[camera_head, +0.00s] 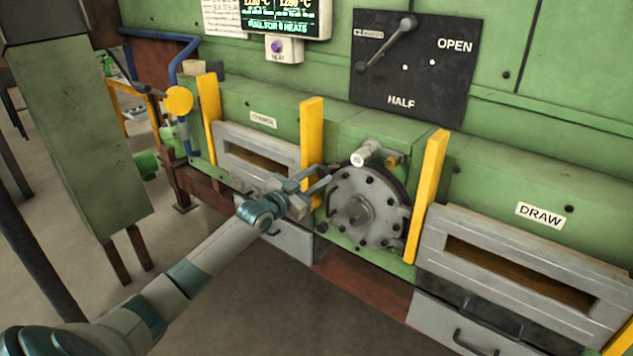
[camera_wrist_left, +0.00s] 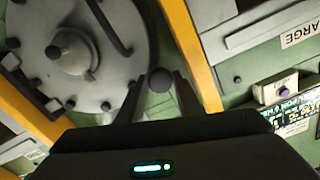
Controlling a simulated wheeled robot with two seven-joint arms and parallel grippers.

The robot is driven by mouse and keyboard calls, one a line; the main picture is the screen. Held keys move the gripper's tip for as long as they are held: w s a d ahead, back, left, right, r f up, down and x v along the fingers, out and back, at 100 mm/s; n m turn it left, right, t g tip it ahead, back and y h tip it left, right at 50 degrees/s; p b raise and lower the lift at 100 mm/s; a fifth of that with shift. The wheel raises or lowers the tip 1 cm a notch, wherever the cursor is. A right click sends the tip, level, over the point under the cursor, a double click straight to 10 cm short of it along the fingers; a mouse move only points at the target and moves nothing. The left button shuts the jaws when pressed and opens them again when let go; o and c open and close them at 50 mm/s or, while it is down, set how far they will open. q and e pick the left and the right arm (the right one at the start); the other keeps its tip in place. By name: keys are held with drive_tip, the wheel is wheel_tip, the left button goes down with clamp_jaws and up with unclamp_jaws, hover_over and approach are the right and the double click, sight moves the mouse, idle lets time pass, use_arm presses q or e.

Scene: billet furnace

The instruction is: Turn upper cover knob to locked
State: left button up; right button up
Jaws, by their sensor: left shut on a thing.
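A round grey cover (camera_head: 376,195) with bolts on its rim and a central boss is set in the green furnace front. It also fills the upper left of the left wrist view (camera_wrist_left: 95,55). My left gripper (camera_head: 325,176) is at the cover's upper left edge. In the left wrist view its two fingers (camera_wrist_left: 160,92) are closed on a small dark round knob (camera_wrist_left: 160,79) beside the cover's rim. In the head view the fingers largely hide this knob. Another dark knob (camera_head: 322,228) sits lower left of the cover, apart from the gripper. My right gripper is not in view.
Yellow posts (camera_head: 312,140) and (camera_head: 428,195) flank the cover closely. A pale cylindrical fitting (camera_head: 364,155) sticks out above it. The charge door (camera_head: 245,142) is at left, the draw door (camera_head: 540,285) at right. A black lever plate (camera_head: 440,90) is above.

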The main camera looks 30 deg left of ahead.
use_arm(q)
drive_tip(key=m+b, duration=0.1)
drive_tip(key=m, duration=0.2)
drive_tip(key=shift+m, duration=0.4)
drive_tip(key=m+b, duration=0.1)
drive_tip(key=m, duration=0.2)
drive_tip(key=shift+a+m, duration=0.1)
drive_tip(key=shift+m, duration=0.2)
drive_tip(key=m, duration=0.3)
drive_tip(key=shift+r+m+b, duration=0.1)
drive_tip(key=shift+m+b, duration=0.2)
drive_tip(key=shift+b, duration=0.1)
drive_tip(key=shift+m, duration=1.5)
drive_tip(key=o, duration=1)
drive_tip(key=shift+s, duration=0.1)
